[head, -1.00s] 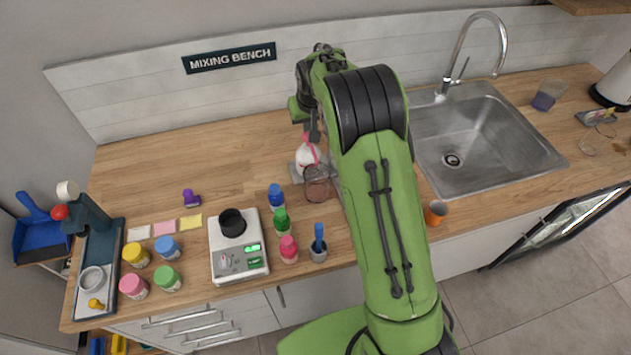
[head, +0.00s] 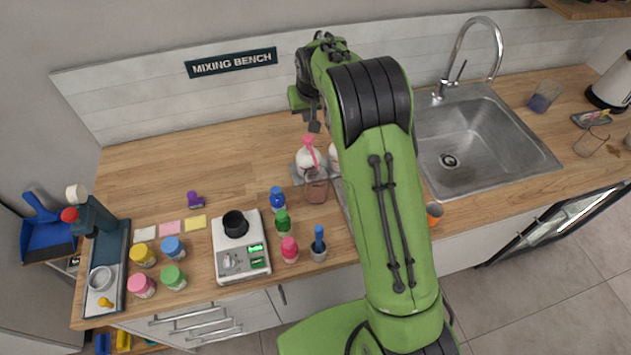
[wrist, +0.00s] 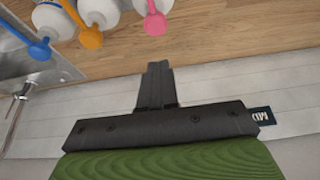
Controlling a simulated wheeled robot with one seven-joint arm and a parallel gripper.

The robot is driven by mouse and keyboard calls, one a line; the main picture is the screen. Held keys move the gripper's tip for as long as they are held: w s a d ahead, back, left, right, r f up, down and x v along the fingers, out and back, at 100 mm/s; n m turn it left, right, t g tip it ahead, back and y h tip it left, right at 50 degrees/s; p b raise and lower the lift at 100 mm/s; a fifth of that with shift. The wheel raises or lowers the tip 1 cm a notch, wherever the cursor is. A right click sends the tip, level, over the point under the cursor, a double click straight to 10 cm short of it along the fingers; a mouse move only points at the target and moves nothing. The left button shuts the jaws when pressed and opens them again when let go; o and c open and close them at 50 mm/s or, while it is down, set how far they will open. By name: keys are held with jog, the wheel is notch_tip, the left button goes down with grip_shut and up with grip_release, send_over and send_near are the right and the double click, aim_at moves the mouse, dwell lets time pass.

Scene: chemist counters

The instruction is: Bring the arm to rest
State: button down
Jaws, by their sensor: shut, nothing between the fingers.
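My green arm is folded up over the middle of the wooden counter (head: 150,180). My gripper (head: 314,126) hangs at its far end, near the back wall, above and behind a white bottle with a pink nozzle (head: 308,162). In the wrist view my gripper (wrist: 155,70) has its dark fingers together with nothing between them. The pink-nozzled bottle (wrist: 155,22), an orange-nozzled one (wrist: 91,37) and a blue-nozzled one (wrist: 39,48) stand apart from the fingers there. My arm hides part of the counter and bottle row in the head view.
A pink-brown glass (head: 317,187) stands before the bottles. A scale with a black cup (head: 236,225) and several coloured jars are at left. The sink (head: 470,150) and its tall faucet (head: 497,45) are right of my arm. The back left counter is clear.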

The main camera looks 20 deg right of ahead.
jog(key=shift+r, duration=0.7)
jog(key=s+r+b, duration=0.1)
jog(key=s+r, duration=0.5)
jog(key=s, duration=0.3)
jog(key=s+r, duration=0.6)
jog(key=s, duration=0.3)
jog(key=s+f+b, duration=0.1)
jog(key=s, duration=0.9)
jog(key=s+f+t, duration=0.1)
jog(key=s+f, duration=0.1)
jog(key=s, duration=0.8)
jog(key=shift+s+f+b, duration=0.15)
jog(key=shift+f+b, duration=0.1)
jog(key=shift+b, duration=0.1)
